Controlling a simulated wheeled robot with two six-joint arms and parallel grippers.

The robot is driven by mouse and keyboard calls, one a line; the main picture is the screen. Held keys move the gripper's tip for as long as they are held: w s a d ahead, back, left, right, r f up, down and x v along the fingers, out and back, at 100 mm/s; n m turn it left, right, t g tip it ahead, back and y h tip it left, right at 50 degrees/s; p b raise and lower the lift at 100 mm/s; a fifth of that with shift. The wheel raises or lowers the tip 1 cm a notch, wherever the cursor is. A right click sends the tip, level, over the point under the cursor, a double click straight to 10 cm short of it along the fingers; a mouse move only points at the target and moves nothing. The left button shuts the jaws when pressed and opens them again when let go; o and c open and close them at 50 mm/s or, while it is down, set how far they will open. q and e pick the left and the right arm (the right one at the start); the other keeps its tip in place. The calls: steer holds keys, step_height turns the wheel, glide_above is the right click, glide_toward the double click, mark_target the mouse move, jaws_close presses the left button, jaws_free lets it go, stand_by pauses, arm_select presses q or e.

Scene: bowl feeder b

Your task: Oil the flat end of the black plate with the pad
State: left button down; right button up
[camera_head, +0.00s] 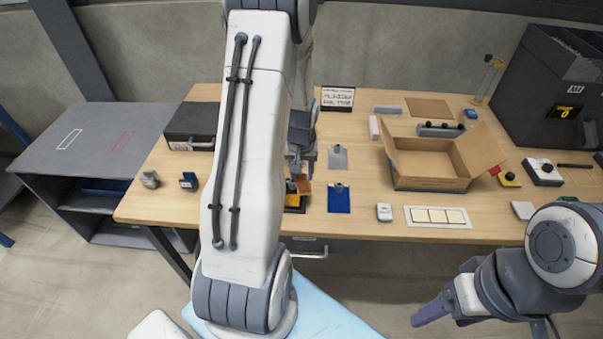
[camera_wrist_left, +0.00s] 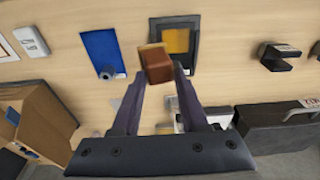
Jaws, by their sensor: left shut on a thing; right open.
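My left gripper (camera_wrist_left: 157,80) is shut on a brown block-shaped pad (camera_wrist_left: 156,65) with a tan far side. In the head view the pad (camera_head: 304,187) shows just beyond my left arm, low over the table. A flat black piece (camera_wrist_left: 194,62) with a yellow-orange rectangle lies beneath and beyond the pad, and I take it for the black plate. It shows partly in the head view (camera_head: 296,210), half hidden by my arm. I cannot tell whether the pad touches it. My right gripper (camera_head: 420,319) is open, off the table's front edge at lower right.
A blue plate (camera_head: 339,202) and a grey plate (camera_head: 338,159) lie right of the pad. An open cardboard box (camera_head: 428,184) stands further right. The front edge is close.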

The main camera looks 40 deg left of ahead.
arm_select(q)
steer(key=shift+r+p, duration=0.65)
steer(key=shift+r, duration=0.45)
steer(key=shift+d, duration=0.1)
